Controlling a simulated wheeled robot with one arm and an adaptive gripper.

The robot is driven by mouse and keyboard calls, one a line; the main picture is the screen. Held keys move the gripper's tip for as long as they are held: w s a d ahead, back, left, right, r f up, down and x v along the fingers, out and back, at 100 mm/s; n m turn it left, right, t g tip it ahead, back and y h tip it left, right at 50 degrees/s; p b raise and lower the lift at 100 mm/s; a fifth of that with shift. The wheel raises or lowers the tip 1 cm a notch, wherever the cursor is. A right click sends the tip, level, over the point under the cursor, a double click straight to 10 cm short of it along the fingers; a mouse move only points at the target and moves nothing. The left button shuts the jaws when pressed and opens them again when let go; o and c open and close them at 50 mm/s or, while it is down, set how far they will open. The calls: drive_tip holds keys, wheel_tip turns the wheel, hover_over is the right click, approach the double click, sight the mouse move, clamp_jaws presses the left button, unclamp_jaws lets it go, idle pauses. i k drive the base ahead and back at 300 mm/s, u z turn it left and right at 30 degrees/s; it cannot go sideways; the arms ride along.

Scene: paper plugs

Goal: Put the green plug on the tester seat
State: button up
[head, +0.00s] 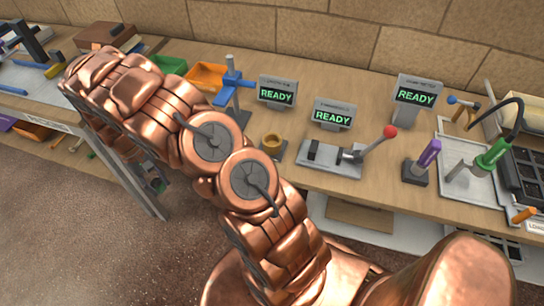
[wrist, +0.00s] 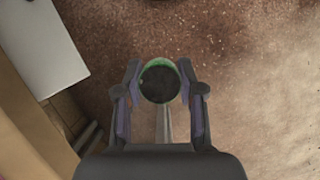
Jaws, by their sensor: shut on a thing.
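In the wrist view my gripper (wrist: 160,88) is shut on a round thing with a green rim and a dark end face, the green plug (wrist: 184,66). It is seen nearly end-on between the two fingers, with brown floor below it. In the head view my copper arm bends to the left, and I cannot make out the gripper or the plug clearly. Several testers with green READY screens stand along the bench. A brass-coloured ring seat (head: 272,142) stands in front of the left screen (head: 277,92). I cannot tell which fixture is the tester seat.
A lever clamp (head: 330,158) with a red knob, a purple-topped stand (head: 421,165) and a green corded tool (head: 490,156) stand on the bench (head: 375,100). A blue fixture (head: 232,82) and an orange bin (head: 206,76) are farther left. Floor lies open before the bench.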

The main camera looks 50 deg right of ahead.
sight(325, 158)
drive_tip(key=k, duration=1.2)
drive_tip(key=u, duration=0.1)
